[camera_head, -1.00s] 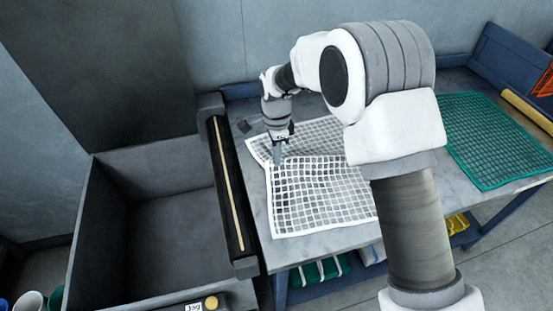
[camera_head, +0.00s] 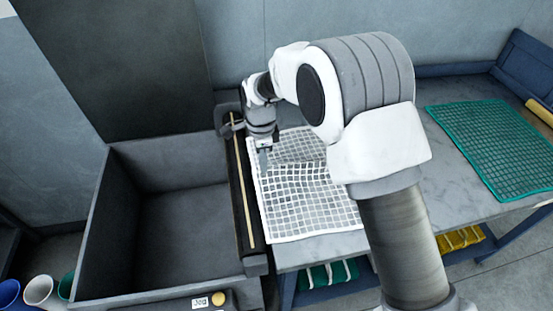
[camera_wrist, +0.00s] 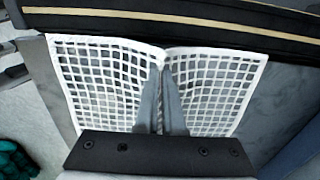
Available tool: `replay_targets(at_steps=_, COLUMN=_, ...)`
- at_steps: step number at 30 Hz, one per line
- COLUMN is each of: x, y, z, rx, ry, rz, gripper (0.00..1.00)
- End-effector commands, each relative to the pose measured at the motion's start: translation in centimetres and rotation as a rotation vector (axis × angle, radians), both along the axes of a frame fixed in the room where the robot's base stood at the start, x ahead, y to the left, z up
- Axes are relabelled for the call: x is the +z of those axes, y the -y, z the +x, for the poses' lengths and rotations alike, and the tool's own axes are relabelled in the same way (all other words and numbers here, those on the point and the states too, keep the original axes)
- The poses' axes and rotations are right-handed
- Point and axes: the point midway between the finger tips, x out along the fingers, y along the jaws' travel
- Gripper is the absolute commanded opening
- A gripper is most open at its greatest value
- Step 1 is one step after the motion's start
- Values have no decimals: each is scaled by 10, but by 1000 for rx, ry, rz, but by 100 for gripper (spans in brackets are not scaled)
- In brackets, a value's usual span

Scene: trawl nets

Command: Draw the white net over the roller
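The white net (camera_head: 305,205) lies on the grey table, its left edge close beside the roller. It also shows in the wrist view (camera_wrist: 215,85), pinched up into a fold at the fingertips near the middle of its edge. My gripper (camera_head: 264,160) is shut on that edge; the fingers (camera_wrist: 163,72) look close together there. The roller (camera_head: 243,195) is a long black bar with a pale yellow strip, between the table and the grey bin. It runs across the top of the wrist view (camera_wrist: 190,20). The net's edge is short of the roller's yellow strip. My arm hides the net's right part.
A deep grey bin (camera_head: 125,205) stands open and empty left of the roller. A green net (camera_head: 495,150) lies on the table's right side. Folded green and yellow nets (camera_head: 460,240) sit on the lower shelf. Several pots (camera_head: 38,290) stand at the lower left.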

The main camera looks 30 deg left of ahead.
Motion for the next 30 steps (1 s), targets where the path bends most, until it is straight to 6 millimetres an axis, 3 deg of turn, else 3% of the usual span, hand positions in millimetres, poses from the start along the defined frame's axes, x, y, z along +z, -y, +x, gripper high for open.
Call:
replay_targets(at_steps=8, x=0, y=-13, z=-11, rx=2, ry=1, rz=1, gripper=0)
replay_targets(at_steps=24, x=0, y=-68, z=-57, rx=2, ry=1, rz=1, gripper=0)
replay_targets(at_steps=30, x=0, y=-75, z=-62, rx=1, ry=0, rz=1, gripper=0)
